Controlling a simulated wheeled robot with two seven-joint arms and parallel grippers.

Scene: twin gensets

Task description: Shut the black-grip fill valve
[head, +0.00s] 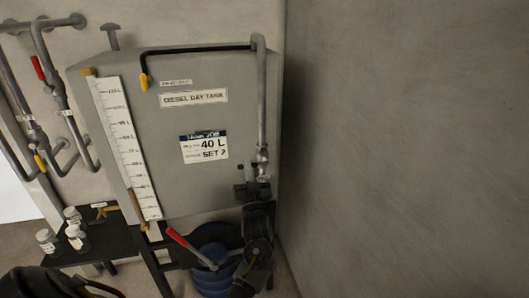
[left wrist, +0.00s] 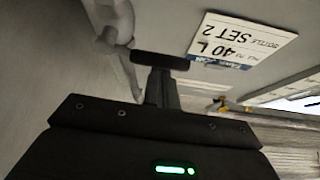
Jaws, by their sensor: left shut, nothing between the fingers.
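The fill pipe (head: 261,90) runs down the right side of the grey diesel day tank, with a grey valve body (head: 262,158) near its lower end. My left gripper (head: 252,187) is just below that body, close to the tank's lower right corner. It is shut and empty. Otherwise no black grip is clear. My right gripper is out of view.
The day tank (head: 210,105) has a level scale (head: 127,150) on its left. A red lever (head: 188,246) sits below, above blue buckets (head: 212,280). Small jars (head: 75,237) stand at left. Pipes with red and yellow grips line the left wall. A bare wall (head: 410,140) closes the right.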

